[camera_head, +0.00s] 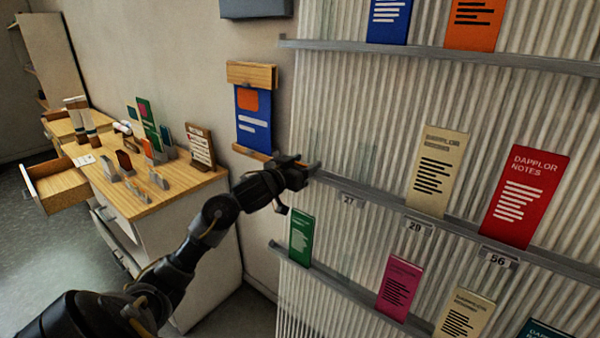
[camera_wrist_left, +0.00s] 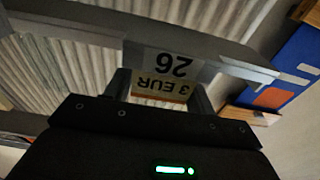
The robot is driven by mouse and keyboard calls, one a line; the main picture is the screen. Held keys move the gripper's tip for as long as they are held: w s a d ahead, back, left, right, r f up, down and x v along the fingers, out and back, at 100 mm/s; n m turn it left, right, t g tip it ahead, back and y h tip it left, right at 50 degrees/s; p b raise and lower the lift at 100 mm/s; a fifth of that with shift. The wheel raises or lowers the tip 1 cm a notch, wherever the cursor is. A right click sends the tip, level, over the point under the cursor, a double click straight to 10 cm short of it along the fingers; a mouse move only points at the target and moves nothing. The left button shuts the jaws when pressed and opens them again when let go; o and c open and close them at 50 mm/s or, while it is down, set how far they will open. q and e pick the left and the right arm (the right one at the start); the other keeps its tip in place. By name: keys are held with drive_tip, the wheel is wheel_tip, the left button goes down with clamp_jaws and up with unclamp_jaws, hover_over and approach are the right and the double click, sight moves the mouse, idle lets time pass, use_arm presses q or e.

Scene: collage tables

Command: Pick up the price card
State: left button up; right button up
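The price card (camera_wrist_left: 158,88), pale with "3 EUR" printed on it, appears upside down in the left wrist view, directly below a white "26" label (camera_wrist_left: 168,64) at the shelf edge. My left gripper (camera_head: 302,166) is at the left end of the middle shelf rail. Its fingers stand apart at either side of the card in the wrist view; whether they press on it I cannot tell. In the head view the card is hidden by the gripper. My right gripper is not in view.
The shelf rail (camera_head: 455,224) carries more number labels and upright booklets, including a red one (camera_head: 524,196). A blue booklet (camera_head: 253,122) hangs on the wall beside my gripper. A wooden-topped desk (camera_head: 150,195) with small items and an open drawer (camera_head: 62,190) stands left.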

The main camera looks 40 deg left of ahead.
sight(312, 147)
use_arm(q)
drive_tip(key=c, duration=0.5)
drive_tip(key=shift+r, duration=0.4)
wheel_tip(312, 147, up, 2)
drive_tip(key=shift+r+b, duration=0.25)
drive_tip(key=shift+b, duration=0.1)
drive_tip(key=shift+s+a+r+b, duration=0.45)
drive_tip(key=shift+s+a+r, duration=1.1)
drive_tip(key=shift+a+r, duration=0.15)
drive_tip(key=shift+s+a+r+b, duration=0.5)
drive_tip(key=shift+s+a+r, duration=1.05)
drive_tip(key=shift+a, duration=0.3)
drive_tip(key=shift+s+a+r+b, duration=0.45)
drive_tip(key=shift+s+a+r, duration=1.1)
drive_tip(key=shift+a+r, duration=0.15)
drive_tip(key=shift+d, duration=0.1)
